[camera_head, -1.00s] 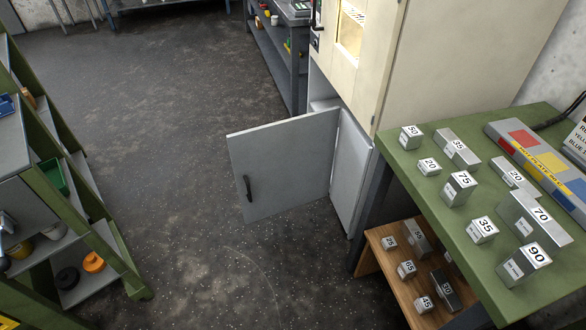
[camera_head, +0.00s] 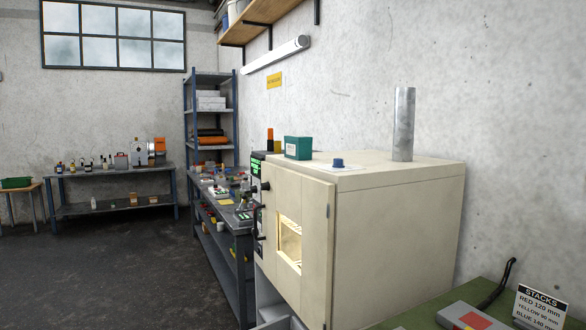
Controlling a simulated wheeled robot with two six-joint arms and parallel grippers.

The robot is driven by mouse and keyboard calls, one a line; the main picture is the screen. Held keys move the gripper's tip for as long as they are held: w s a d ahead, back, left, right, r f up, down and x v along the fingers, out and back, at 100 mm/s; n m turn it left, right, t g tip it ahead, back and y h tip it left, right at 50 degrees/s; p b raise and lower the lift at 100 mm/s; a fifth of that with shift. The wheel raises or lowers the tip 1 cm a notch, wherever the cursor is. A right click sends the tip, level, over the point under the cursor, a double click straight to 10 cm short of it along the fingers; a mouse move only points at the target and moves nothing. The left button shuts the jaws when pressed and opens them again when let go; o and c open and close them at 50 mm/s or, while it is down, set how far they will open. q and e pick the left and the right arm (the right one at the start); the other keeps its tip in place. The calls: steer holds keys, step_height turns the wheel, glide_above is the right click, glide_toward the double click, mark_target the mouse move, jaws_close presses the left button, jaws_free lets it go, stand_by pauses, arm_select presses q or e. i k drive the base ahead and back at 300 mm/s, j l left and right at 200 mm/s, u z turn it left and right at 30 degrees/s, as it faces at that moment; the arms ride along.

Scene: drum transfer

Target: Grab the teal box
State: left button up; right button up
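A teal box (camera_head: 298,148) with a pale label on its front sits on top of the cream cabinet (camera_head: 390,205), near its front left corner. Neither of my grippers shows in the head view, so I cannot see where they are relative to the box.
A blue knob on a white plate (camera_head: 338,164) and a tall metal pipe (camera_head: 404,124) are also on the cabinet top. An orange-topped beacon (camera_head: 270,140) stands left of the box. A long workbench (camera_head: 222,200) runs behind the cabinet. Open floor (camera_head: 110,270) lies to the left.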

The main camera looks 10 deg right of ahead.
mark_target(297, 148)
steer(key=z, duration=0.6)
steer(key=i+j+z, duration=0.1)
steer(key=i+z, duration=0.25)
steer(key=i+j+z, duration=0.1)
steer(key=z, duration=0.3)
steer(key=i+j+z, duration=0.15)
steer(key=j+z, duration=0.2)
